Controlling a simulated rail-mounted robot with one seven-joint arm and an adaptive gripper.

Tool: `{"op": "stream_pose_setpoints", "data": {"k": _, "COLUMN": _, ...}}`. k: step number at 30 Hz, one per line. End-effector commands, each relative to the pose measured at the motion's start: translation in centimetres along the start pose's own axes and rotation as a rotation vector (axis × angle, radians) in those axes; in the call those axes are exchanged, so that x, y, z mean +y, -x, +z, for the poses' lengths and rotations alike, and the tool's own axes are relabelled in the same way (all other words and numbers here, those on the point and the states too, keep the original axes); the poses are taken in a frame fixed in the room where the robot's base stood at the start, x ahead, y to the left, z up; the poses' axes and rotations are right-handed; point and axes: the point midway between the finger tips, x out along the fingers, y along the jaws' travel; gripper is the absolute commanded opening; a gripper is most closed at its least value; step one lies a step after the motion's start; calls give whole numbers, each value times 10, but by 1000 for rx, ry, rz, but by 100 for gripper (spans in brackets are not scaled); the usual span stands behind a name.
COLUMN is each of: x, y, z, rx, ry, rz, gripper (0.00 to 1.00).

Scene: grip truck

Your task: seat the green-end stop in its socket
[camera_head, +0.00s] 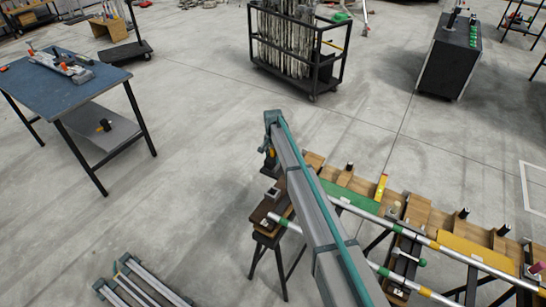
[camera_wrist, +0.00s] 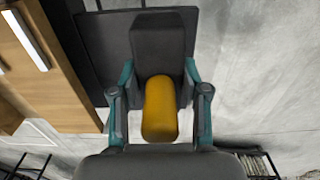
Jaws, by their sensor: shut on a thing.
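My gripper (camera_wrist: 160,92) is shut on a yellow cylinder (camera_wrist: 160,112), its teal-edged fingers on either side of it. The cylinder may be the stop; I see no green on it. In the head view my gripper (camera_head: 269,163) hangs above the left end of a long wooden trestle bench, and a bit of yellow shows there. A green panel (camera_head: 350,203) lies on the bench near that end. A dark block (camera_head: 262,212) sits at the bench's left end. I cannot clearly make out the socket; my arm hides part of the bench.
A silver rail (camera_head: 405,228) runs along the bench, with a yellow panel (camera_head: 475,251) farther right and several dark upright posts. A blue-topped table (camera_head: 60,85) stands at the left. A black rack (camera_head: 300,50) and a dark cabinet (camera_head: 447,65) stand behind. Open floor lies between.

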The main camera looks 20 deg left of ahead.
Motion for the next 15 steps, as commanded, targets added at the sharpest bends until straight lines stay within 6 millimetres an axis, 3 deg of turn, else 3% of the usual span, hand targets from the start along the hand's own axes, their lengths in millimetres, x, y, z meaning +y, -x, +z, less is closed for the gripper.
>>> {"op": "stream_pose_setpoints", "data": {"k": 15, "x": 0, "y": 8, "z": 0, "rx": 0, "ry": 0, "rz": 0, "gripper": 20}}
